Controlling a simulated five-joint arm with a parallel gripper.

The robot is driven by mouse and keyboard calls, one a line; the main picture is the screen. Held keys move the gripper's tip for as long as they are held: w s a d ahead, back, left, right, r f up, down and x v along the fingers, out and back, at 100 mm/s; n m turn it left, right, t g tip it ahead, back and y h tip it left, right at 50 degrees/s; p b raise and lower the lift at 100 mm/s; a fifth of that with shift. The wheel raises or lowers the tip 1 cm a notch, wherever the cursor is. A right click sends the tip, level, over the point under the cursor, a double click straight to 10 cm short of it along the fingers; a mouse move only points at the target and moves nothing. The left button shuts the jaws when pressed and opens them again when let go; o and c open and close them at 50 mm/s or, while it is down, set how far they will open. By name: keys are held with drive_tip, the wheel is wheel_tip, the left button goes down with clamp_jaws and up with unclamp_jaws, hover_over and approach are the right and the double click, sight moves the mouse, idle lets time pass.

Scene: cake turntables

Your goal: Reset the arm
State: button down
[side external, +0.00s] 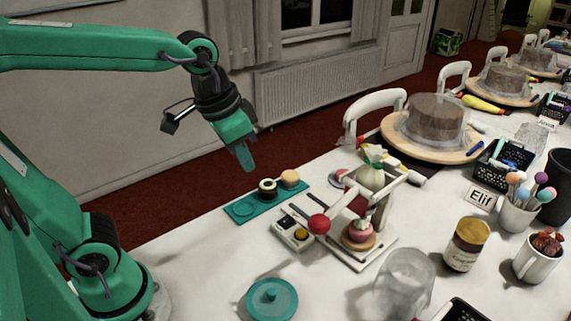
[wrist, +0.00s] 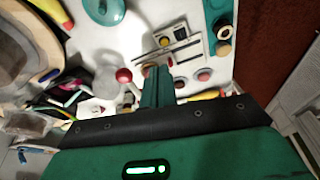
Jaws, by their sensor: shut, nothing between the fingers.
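My gripper (side external: 247,160) is green and hangs above the table's back edge in the side external view, pointing down. Its fingers are shut with nothing between them. In the wrist view its shut fingers (wrist: 157,88) reach up from the bottom over the white table. It is apart from all objects. Below it and to the right lies a teal tray (side external: 240,212) with small round pieces on it.
A white press-like stand (side external: 372,248) with a red knob (side external: 319,224) stands mid-table. A teal round lid (side external: 271,299) lies in front. Jar (side external: 467,244), clear glass (side external: 405,283), mug (side external: 538,258) and cake turntable (side external: 398,139) stand to the right. Air around my gripper is clear.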

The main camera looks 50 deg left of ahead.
drive_tip(key=s+a+f+n+t, duration=0.2)
drive_tip(key=s+a, duration=0.3)
drive_tip(key=shift+s+y, duration=0.3)
drive_tip(key=shift+s, duration=0.05)
